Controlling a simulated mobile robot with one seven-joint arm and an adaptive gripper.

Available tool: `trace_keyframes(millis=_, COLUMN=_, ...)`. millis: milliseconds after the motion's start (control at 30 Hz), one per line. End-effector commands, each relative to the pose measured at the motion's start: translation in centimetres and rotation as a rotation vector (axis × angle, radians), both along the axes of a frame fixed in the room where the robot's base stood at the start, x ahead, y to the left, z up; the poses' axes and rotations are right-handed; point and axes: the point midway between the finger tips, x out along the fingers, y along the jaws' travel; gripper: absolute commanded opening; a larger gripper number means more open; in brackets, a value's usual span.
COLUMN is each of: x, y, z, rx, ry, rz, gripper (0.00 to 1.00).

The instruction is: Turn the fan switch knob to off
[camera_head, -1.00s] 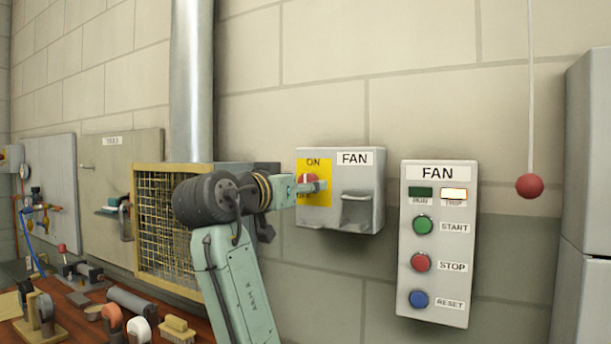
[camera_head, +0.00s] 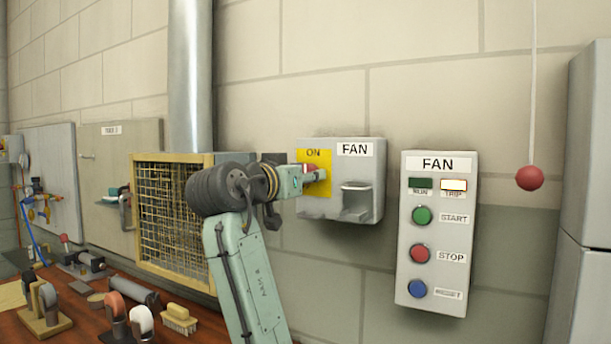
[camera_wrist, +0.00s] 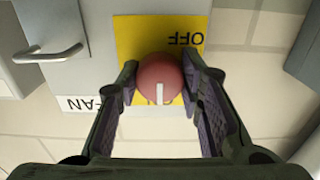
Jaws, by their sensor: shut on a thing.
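The red fan switch knob (camera_wrist: 160,72) sits on a yellow plate (camera_wrist: 125,35) on the grey FAN switch box (camera_head: 360,175). In the wrist view, which is upside down, its white mark points at the partly hidden ON label, opposite the OFF label (camera_wrist: 184,39). My gripper (camera_wrist: 161,75) has one finger on each side of the knob and is shut on it. In the head view my gripper (camera_head: 318,176) reaches the box from the left and hides most of the knob and the OFF label.
A FAN panel (camera_head: 407,240) with green, red and blue buttons hangs to the right. A red ball (camera_head: 529,178) hangs on a cord beyond it. The box's handle (camera_wrist: 50,55) is beside the plate. A yellow mesh cage (camera_head: 172,220) and cluttered bench (camera_head: 75,325) are left.

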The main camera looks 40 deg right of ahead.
Motion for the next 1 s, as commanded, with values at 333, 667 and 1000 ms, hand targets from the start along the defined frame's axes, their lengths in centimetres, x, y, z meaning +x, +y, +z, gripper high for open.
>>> trace_keyframes(millis=333, x=-0.03, y=0.0, z=0.02, rx=-0.001, ry=0.002, rz=-0.001, gripper=0.06)
trace_keyframes(millis=667, x=-0.01, y=-0.03, z=-0.02, rx=-0.037, ry=0.092, rz=0.0, gripper=0.06)
trace_keyframes(millis=1000, x=-0.06, y=-0.07, z=0.0, rx=-0.146, ry=0.355, rz=-0.001, gripper=0.06)
